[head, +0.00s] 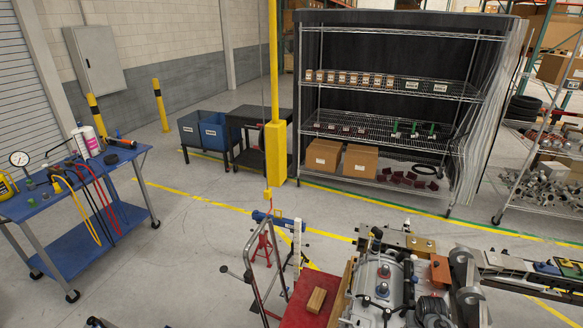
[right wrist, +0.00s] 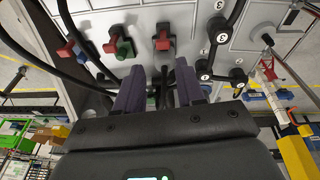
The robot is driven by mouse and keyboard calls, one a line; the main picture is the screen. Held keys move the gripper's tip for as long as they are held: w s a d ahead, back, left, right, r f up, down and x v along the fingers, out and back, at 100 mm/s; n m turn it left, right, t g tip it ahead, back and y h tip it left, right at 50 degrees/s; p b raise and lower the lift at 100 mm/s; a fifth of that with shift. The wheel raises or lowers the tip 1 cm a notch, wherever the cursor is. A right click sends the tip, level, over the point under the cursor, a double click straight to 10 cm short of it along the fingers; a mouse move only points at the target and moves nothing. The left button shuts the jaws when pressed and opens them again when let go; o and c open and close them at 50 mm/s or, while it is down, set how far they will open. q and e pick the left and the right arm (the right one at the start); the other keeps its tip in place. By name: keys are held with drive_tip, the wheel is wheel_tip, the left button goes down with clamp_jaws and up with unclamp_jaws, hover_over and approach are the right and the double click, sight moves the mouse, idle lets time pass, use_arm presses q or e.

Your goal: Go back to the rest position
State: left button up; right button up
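The right wrist view shows the two dark fingers of my right gripper (right wrist: 159,88), standing apart with no object clearly between them. They point at a light grey panel (right wrist: 165,14) of the fixture. A red knob (right wrist: 162,42) is on the panel just beyond the fingertips, and a red and green knob (right wrist: 117,42) is to its left. Whether the fingertips touch the panel cannot be told. In the head view the chassis fixture (head: 378,273) is at the lower right, cut by the bottom edge. I cannot make out either gripper in the head view.
A red-topped stand (head: 298,310) with a wooden block (head: 316,300) is left of the fixture. A blue cart (head: 75,240) with tools is at the left. A yellow post (head: 276,150) and wire shelving (head: 390,140) stand behind. Black cables (right wrist: 88,50) run near my right gripper.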

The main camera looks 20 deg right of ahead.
drive_tip(key=s+a+r+n, duration=0.3)
drive_tip(key=s+a+r, duration=0.2)
drive_tip(key=a, duration=0.6)
drive_tip(key=s+a+r+n+t+y, duration=0.1)
drive_tip(key=s+a+r+n, duration=0.2)
drive_tip(key=s+a, duration=0.6)
drive_tip(key=s+a+r+n+t+y, duration=0.1)
drive_tip(key=s+a+r+n, duration=0.2)
drive_tip(key=s+a+r, duration=0.4)
drive_tip(key=a, duration=0.8)
drive_tip(key=shift+s+r, duration=0.15)
drive_tip(key=shift+r, duration=0.05)
